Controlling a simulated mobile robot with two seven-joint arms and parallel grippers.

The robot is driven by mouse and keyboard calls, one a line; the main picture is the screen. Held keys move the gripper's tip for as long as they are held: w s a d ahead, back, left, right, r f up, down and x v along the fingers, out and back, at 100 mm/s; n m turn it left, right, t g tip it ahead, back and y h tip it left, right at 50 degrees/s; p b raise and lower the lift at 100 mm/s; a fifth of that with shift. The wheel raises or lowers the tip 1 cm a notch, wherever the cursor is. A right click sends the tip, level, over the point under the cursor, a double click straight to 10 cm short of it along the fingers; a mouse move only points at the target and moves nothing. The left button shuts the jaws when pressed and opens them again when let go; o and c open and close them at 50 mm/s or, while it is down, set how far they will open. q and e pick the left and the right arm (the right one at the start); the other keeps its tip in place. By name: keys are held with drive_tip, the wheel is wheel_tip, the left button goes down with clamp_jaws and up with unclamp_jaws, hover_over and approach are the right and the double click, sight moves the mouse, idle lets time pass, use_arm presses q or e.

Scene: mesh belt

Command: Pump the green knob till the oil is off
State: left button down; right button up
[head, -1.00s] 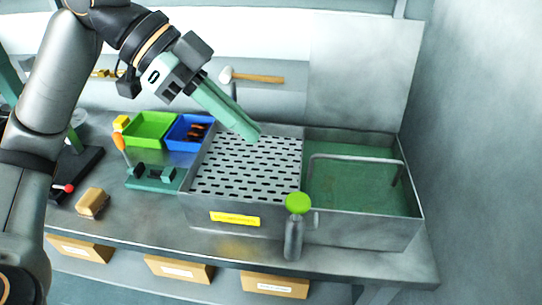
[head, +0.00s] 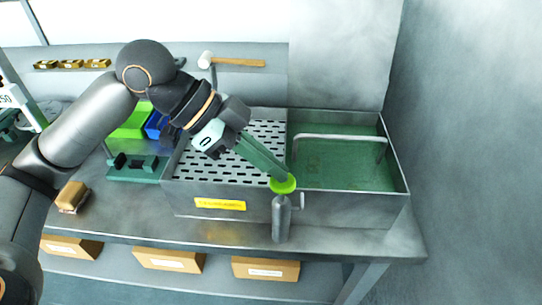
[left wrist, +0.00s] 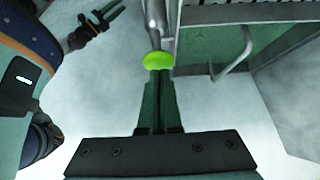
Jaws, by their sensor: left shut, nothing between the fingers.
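The green knob (head: 284,187) tops a grey upright cylinder (head: 281,218) at the front of the metal basin. The knob also shows in the left wrist view (left wrist: 159,59). My left gripper (head: 286,178) is shut and empty, its fingertips at the knob's top; whether they touch or press it I cannot tell. The basin has a slotted plate (head: 262,137) on its left and a green-floored section (head: 340,165) with a bent metal rail (head: 340,138) on its right. I cannot make out oil for certain. My right gripper (left wrist: 103,14) shows in the left wrist view with its fingers apart.
A green bin (head: 132,122) and a blue bin (head: 155,124) stand left of the basin, partly behind my left arm. A green fixture (head: 137,168) and a tan block (head: 72,196) are on the bench. A mallet (head: 235,61) lies behind. A wall rises on the right.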

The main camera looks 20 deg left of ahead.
sight(272, 180)
use_arm(q)
drive_tip(key=shift+f, duration=1.45)
drive_tip(key=shift+s, duration=0.1)
wheel_tip(272, 180, up, 5)
drive_tip(key=p, duration=0.5)
drive_tip(key=shift+f+p, duration=0.1)
drive_tip(key=shift+p, duration=0.25)
drive_tip(key=v, duration=0.9)
drive_tip(key=shift+a+b, duration=0.35)
drive_tip(key=shift+b, duration=0.1)
